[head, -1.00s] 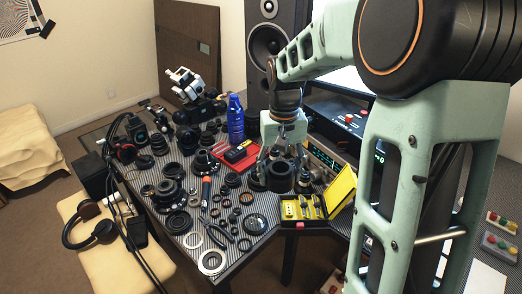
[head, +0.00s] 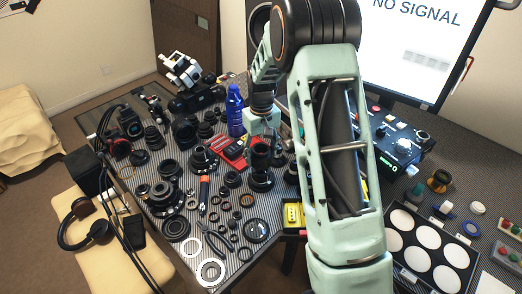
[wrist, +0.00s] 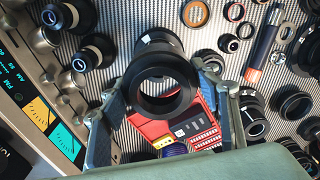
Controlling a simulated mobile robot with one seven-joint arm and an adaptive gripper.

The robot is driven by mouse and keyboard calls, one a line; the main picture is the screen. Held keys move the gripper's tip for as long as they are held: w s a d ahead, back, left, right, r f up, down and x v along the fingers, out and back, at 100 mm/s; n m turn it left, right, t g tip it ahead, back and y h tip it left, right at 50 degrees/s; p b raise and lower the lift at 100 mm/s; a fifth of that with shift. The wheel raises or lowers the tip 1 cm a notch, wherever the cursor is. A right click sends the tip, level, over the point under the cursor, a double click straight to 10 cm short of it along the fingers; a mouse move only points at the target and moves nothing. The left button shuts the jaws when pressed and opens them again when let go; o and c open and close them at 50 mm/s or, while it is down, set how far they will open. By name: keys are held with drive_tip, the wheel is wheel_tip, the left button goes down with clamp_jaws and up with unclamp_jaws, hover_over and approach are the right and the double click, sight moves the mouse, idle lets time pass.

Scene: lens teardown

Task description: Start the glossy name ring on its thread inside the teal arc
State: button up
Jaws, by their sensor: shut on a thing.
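My gripper (wrist: 170,112) is shut on a dark, wide-mouthed ring (wrist: 146,103), which I take to be the glossy name ring; no lettering is readable. In the wrist view the ring sits between the two fingers, its opening facing the camera. A black lens barrel (wrist: 158,38) shows just beyond it. In the head view my gripper (head: 262,140) is above a black barrel (head: 261,181) standing on the table. Whether ring and barrel touch, I cannot tell. I cannot make out a teal arc on the barrel.
A radio-like panel (wrist: 40,95) is at the left of the wrist view. Lens parts crowd the striped table. My arm partly hides a yellow case (head: 292,215).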

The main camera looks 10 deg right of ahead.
drive_tip(key=shift+w+f, duration=0.2)
drive_tip(key=shift+f, duration=0.3)
drive_tip(key=shift+f+b, duration=2.1)
drive_tip(key=shift+f, duration=1.1)
drive_tip(key=shift+f+b, duration=0.4)
drive_tip(key=shift+b, duration=0.15)
drive_tip(key=o, duration=1.2)
